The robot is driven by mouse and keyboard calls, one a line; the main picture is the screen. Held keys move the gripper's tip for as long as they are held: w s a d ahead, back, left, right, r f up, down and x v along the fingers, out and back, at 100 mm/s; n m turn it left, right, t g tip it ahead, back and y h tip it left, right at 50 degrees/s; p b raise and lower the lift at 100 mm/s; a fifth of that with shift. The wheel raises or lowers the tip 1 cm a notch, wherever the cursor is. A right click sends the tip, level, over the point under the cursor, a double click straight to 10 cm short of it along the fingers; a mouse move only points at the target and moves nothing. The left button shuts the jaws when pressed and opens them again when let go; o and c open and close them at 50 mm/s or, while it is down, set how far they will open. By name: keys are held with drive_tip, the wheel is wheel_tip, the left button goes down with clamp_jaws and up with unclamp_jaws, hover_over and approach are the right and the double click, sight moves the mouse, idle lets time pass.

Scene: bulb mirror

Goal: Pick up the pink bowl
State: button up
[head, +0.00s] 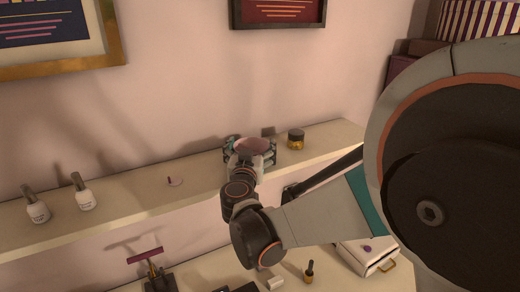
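The pink bowl (251,144) is on or just above the upper wall shelf, at the middle of the head view. My gripper (250,154) reaches it from the front. Its fingers are spread wide, one at the left and one at the right of the bowl. The gripper's body and wrist hide the bowl's lower front. I cannot tell whether the fingers press on the bowl or whether it rests on the shelf.
Framed pictures hang above. Below are a white box (368,257) and a small dark-capped bottle (309,272).

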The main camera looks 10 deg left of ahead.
drive_tip(key=c, duration=0.3)
drive_tip(key=shift+c, duration=0.2)
drive_tip(key=shift+r, duration=0.1)
